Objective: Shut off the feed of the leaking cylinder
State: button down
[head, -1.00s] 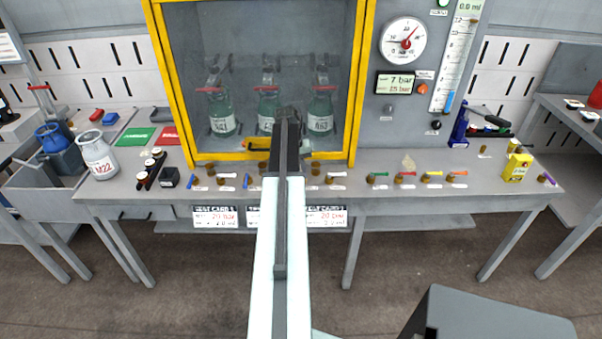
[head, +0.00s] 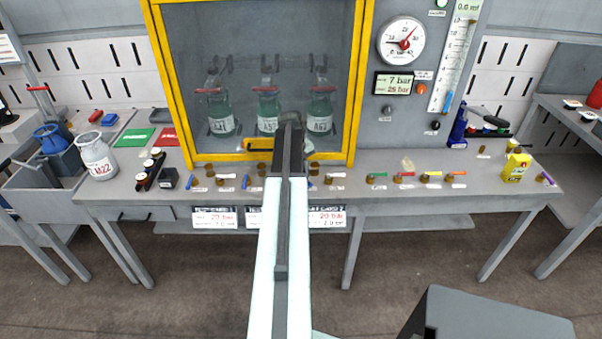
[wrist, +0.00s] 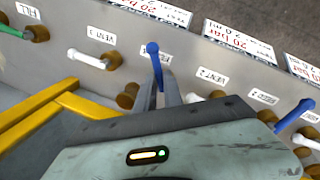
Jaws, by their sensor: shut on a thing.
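Three green cylinders stand behind the glass of the yellow-framed cabinet: left (head: 221,115), middle (head: 268,113) and right (head: 320,112). I cannot tell from these frames which one leaks. In the wrist view my gripper (wrist: 161,92) is shut on a blue lever (wrist: 153,52), its fingers on either side of the lever's stem. The label behind that lever is partly hidden and looks like FEED. A white lever (wrist: 86,59) labelled VENT 3 is beside it to the left. Another blue lever (wrist: 295,115) is to the right. In the head view my arm hides the gripper.
A row of brass valves runs along the bench front (head: 410,205), with green, red, yellow and orange levers at the right. A pressure gauge (head: 401,42) and a 7 bar display (head: 398,83) are on the back panel. The yellow cabinet frame (wrist: 40,120) lies close beside my gripper.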

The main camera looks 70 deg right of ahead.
jog(key=n, duration=0.4)
jog(key=n+t, duration=0.1)
jog(key=n, duration=0.1)
jog(key=shift+s+d, duration=0.15)
jog(key=shift+d, duration=0.25)
jog(key=n, duration=0.3)
jog(key=n+t, duration=0.1)
jog(key=n, duration=0.1)
jog(key=shift+d+n, duration=0.3)
jog(key=shift+d, duration=0.1)
jog(key=c, duration=1.5)
grip_release()
jog(key=shift+s, duration=0.1)
jog(key=shift+r, duration=0.1)
